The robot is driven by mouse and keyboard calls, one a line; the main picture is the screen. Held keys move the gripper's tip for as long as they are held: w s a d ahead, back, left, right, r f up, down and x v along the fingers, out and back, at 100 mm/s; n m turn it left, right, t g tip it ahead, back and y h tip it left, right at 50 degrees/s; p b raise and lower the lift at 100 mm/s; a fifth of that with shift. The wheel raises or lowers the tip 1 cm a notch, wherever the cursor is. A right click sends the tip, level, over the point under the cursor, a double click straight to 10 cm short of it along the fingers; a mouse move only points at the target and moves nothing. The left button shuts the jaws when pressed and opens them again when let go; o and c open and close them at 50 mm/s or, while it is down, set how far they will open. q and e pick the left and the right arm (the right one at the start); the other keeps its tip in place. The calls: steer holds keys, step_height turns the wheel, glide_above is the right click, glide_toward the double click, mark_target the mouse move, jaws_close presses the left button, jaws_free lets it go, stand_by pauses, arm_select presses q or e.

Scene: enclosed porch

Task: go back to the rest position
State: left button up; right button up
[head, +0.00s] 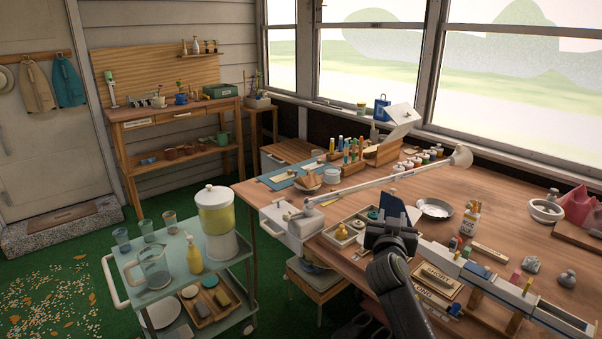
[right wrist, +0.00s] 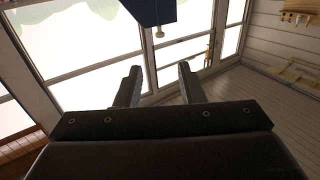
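My right gripper (head: 392,236) is above the wooden desk (head: 345,265), near the compartment tray (head: 340,240). In the right wrist view, its two fingers (right wrist: 158,85) stand apart with a clear gap between them. A dark blue piece (right wrist: 152,10) shows beyond the fingertips at the top of that view. A dark blue piece (head: 393,207) also shows just behind the gripper in the head view; I cannot tell whether it is the same thing. My left gripper is not in view.
A white lamp (head: 460,156) stretches its arm across the desk behind the gripper. A metal bowl (head: 435,208), a bottle (head: 470,218) and a long rail of small items stand to the right. A cart (head: 180,265) with a drink dispenser (head: 217,215) stands at left. Green floor lies beyond.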

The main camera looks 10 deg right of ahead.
steer(key=s+f+n+g+y, duration=0.25)
steer(key=s+f+g, duration=0.35)
steer(key=s+f, duration=1.25)
steer(key=s+a+f+n+g+y, duration=0.1)
steer(key=s+a+f+g+y, duration=0.1)
steer(key=s, duration=0.6)
steer(key=s+a+f+n+g+y, duration=0.1)
steer(key=s+a+f+g, duration=0.15)
steer(key=s, duration=0.55)
steer(key=s+a+f+n+g+y, duration=0.1)
steer(key=s+a+y, duration=0.15)
steer(key=s, duration=0.55)
step_height(320, 180, down, 25)
steer(key=d+g, duration=0.2)
steer(key=s+a+f, duration=0.1)
steer(key=s+f, duration=1.3)
steer(key=s, duration=0.1)
steer(key=shift+a+f+g+p, duration=0.25)
steer(key=shift+a+g+p, duration=0.05)
steer(key=shift+g+p, duration=0.1)
